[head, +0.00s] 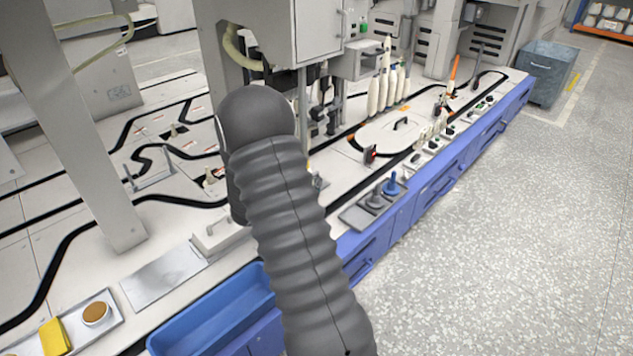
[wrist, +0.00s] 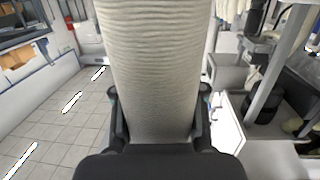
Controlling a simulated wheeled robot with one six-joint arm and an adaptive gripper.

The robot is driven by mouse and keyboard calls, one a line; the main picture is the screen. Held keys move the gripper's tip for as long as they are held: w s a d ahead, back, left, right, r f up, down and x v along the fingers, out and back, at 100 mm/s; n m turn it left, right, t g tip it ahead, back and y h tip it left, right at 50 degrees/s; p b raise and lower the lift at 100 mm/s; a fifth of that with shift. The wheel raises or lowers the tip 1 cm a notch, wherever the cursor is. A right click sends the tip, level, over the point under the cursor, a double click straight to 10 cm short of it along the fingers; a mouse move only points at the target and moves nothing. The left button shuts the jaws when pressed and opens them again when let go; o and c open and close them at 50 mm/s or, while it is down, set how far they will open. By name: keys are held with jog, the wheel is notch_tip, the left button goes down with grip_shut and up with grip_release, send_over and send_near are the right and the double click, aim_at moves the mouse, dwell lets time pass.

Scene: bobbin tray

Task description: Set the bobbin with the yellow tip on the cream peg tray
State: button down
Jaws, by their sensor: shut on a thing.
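My gripper (wrist: 158,95) is shut on a cream, thread-wound bobbin (wrist: 156,60), with one dark finger on each side of it. The bobbin fills the middle of the wrist view and runs out of the top edge, so its tip is out of view. In the head view my arm hides both gripper and held bobbin. I cannot tell for certain which piece is the cream peg tray. A small cream peg-like piece (head: 211,180) shows on the machine top just left of my arm, too small to make out.
A grey peg piece (head: 375,199) and a blue one (head: 391,185) stand on a grey plate at the counter's front edge. Several cream bobbins (head: 385,80) stand further back. A blue bin (head: 215,318) is at the front. The floor on the right is clear.

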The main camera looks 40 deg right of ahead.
jog(key=shift+f+b, duration=0.4)
jog(key=shift+f, duration=0.2)
dwell(0.4)
jog(key=c, duration=0.9)
grip_release()
jog(key=shift+c, duration=0.2)
jog(key=a+r+p, duration=0.1)
jog(key=a+p, duration=0.1)
jog(key=a, duration=0.9)
jog(key=shift+s+r, duration=0.2)
